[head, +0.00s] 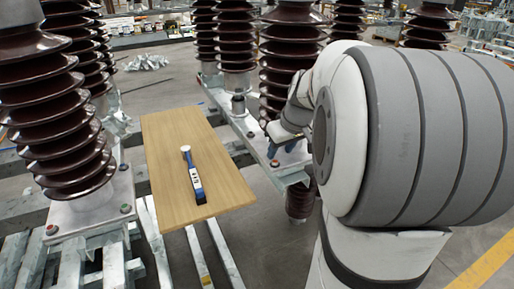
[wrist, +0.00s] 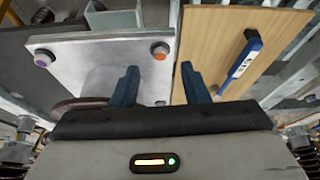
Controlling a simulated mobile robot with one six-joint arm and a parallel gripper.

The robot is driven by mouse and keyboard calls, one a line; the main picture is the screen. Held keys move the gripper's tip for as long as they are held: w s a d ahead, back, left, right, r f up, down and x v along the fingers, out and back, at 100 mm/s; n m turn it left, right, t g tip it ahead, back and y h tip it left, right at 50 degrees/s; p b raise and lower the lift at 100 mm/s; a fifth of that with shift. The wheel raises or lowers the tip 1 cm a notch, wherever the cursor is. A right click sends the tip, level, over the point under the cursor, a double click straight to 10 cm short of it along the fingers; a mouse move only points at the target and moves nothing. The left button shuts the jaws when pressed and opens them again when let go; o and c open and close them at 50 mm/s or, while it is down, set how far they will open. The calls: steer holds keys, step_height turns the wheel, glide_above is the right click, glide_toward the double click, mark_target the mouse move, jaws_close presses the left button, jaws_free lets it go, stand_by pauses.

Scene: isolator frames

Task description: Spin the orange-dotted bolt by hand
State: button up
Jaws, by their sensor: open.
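The orange-dotted bolt (wrist: 160,51) stands near a corner of a pale metal plate (wrist: 105,58) in the wrist view. It lies ahead of my gripper (wrist: 159,82), roughly in line with the gap between the two blue fingers. The fingers are apart with nothing between them, and the bolt looks clear of both. In the head view my gripper (head: 283,146) is low over the metal plate at the foot of a brown insulator, partly hidden by my arm.
A purple-dotted bolt (wrist: 42,58) sits on the same plate. A wooden board (head: 158,155) lies beside it, bearing a blue and white tool (head: 192,175). Ribbed brown insulators (head: 237,40) rise around the plates. A red-dotted bolt (head: 51,229) is on the left plate.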

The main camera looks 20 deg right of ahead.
mark_target(275, 161)
steer(key=shift+x, duration=2)
steer(key=shift+c, duration=0.5)
steer(key=shift+a, duration=0.1)
jaws_close()
